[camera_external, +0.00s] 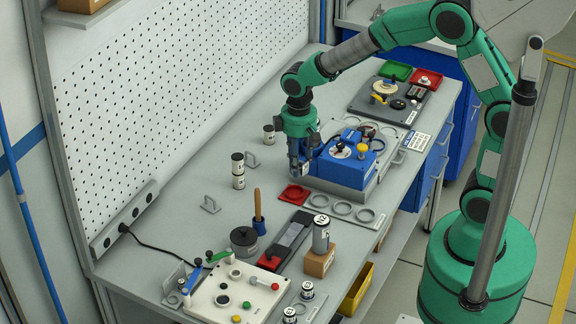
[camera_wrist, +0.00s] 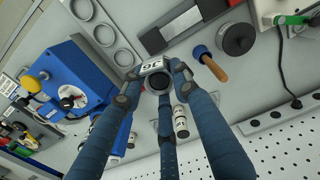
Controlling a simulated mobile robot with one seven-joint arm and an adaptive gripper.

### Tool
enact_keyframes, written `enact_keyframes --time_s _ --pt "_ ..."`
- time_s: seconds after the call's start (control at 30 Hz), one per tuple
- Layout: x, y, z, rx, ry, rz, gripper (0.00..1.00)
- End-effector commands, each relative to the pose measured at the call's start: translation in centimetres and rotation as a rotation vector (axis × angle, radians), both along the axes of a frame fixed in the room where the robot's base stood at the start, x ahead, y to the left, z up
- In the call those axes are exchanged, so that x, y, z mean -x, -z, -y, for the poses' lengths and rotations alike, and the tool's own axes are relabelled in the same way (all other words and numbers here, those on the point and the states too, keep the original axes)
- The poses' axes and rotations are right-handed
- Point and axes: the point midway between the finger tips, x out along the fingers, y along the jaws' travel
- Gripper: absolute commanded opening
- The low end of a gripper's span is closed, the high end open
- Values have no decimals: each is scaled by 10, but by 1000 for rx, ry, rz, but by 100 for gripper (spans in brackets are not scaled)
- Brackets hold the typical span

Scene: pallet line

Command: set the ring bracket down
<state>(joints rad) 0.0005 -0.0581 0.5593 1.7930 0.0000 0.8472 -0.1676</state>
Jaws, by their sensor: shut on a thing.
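My gripper (camera_wrist: 156,76) is shut on the ring bracket, with blue fingers on both sides of it in the wrist view. The ring bracket (camera_wrist: 153,68) is a small light-grey piece with dark characters on its face. A dark round opening shows just below that face. In the external view my gripper (camera_external: 300,168) points down above the grey bench (camera_external: 182,232), left of the blue box and behind the red plate. The bracket is small and partly hidden by the fingers there. I cannot tell whether it touches the bench.
A red plate (camera_external: 293,194) and a strip with round recesses (camera_external: 369,215) lie in front of my gripper. A blue box (camera_external: 345,170) stands to the right. Stacked canisters (camera_external: 238,170) and a wooden-handled tool (camera_external: 258,208) stand to the left. Bare bench lies between them.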

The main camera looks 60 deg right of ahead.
Motion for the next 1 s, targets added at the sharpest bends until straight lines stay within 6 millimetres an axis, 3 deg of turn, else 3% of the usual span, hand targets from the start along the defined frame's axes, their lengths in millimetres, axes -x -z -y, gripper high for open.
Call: enact_keyframes --time_s 0.07,0.47,0.67,1.0 --pt "-1 -11 -1 0 -1 0 0" --pt "-36 -19 -23 0 -21 -1 0" --pt "-65 -26 -43 0 -39 0 0" --pt "-123 -35 -93 1 -76 0 0"
